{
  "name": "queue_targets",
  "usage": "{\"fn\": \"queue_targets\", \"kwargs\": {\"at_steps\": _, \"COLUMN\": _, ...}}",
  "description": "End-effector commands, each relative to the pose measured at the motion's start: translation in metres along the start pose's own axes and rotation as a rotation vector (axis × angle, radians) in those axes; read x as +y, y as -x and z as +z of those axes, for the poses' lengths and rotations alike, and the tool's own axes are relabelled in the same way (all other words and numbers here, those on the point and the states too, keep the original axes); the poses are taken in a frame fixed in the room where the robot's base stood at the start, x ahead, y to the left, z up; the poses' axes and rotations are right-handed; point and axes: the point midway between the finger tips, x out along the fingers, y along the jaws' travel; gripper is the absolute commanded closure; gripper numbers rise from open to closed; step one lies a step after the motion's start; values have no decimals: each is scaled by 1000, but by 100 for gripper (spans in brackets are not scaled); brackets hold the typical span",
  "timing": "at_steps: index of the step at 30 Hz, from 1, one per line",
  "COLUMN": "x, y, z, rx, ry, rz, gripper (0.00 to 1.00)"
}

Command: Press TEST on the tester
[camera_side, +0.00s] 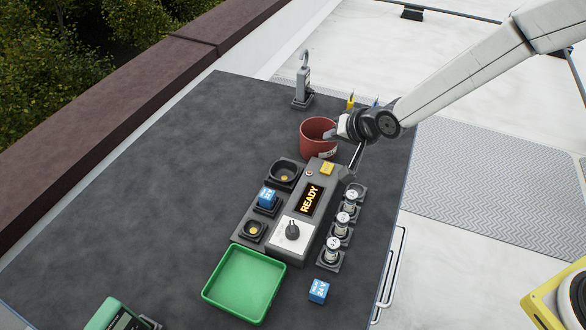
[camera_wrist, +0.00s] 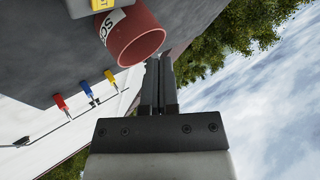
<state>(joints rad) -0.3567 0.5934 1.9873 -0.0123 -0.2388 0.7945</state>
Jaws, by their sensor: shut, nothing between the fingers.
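The tester (camera_side: 268,226) is a grey box on the dark table, with a lit display (camera_side: 310,199) reading READY and a dark knob on a white plate (camera_side: 293,232). A yellow button (camera_side: 327,168) sits at its far end; its lettering is too small to read in the side view. A yellow piece with part of a letter shows at the top edge of the wrist view (camera_wrist: 102,4). My gripper (camera_side: 331,134) is shut and empty, beyond the yellow button and beside the red cup. Its fingers also show in the wrist view (camera_wrist: 158,65).
The red cup (camera_side: 313,130) stands close to my fingers. Black sockets with silver cylinders (camera_side: 333,246) line the tester's right side. A blue 24V block (camera_side: 318,290) and a green tray (camera_side: 243,284) lie nearer. A hook stand (camera_side: 303,80) is behind.

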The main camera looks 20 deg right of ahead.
Motion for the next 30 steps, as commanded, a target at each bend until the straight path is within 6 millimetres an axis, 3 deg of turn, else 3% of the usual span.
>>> {"fn": "queue_targets", "kwargs": {"at_steps": 18, "x": 31, "y": -42, "z": 30, "rx": -1, "ry": 0, "rz": 1, "gripper": 100}}
{"fn": "queue_targets", "kwargs": {"at_steps": 30, "x": 35, "y": -48, "z": 35, "rx": 0, "ry": 0, "rz": -1, "gripper": 100}}
